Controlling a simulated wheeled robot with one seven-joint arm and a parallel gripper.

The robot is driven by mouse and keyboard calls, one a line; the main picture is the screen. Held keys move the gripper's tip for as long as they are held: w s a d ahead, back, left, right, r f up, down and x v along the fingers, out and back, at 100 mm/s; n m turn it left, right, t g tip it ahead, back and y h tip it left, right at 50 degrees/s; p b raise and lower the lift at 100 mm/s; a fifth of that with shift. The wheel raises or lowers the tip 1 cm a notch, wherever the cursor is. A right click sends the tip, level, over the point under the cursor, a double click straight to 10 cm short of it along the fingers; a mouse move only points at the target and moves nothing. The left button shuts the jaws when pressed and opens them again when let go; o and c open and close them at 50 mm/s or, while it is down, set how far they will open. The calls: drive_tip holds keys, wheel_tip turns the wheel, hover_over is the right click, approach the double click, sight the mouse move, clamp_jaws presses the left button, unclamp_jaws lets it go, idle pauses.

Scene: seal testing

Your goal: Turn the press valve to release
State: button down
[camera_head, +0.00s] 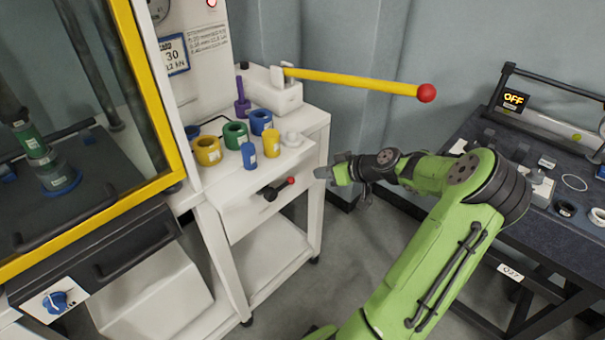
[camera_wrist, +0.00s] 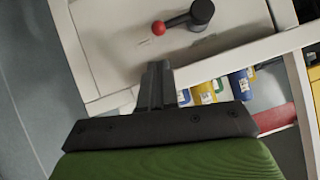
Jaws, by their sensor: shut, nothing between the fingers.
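The press valve appears to be the black lever with a red ball end (camera_head: 277,188) on the white cart's front panel. In the wrist view the same lever (camera_wrist: 180,22) points from its round black hub at right to the red ball at left. My gripper (camera_head: 320,172) is to the right of the lever, near the cart's right front corner, and apart from it. In the wrist view my gripper (camera_wrist: 157,68) has its fingers together and empty, below the red ball with a gap between. The lever's markings are too small to read.
The white cart (camera_head: 318,120) carries blue, green and yellow ring parts and a long yellow bar (camera_head: 350,82) with a red ball end, reaching out above my arm. A yellow-framed cabinet (camera_head: 150,95) stands at left. A dark bench (camera_head: 455,190) stands at right.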

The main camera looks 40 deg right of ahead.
drive_tip(key=b+x, duration=0.2)
drive_tip(key=x, duration=0.7)
drive_tip(key=shift+w+f+b, duration=0.2)
drive_tip(key=shift+w+b, duration=0.1)
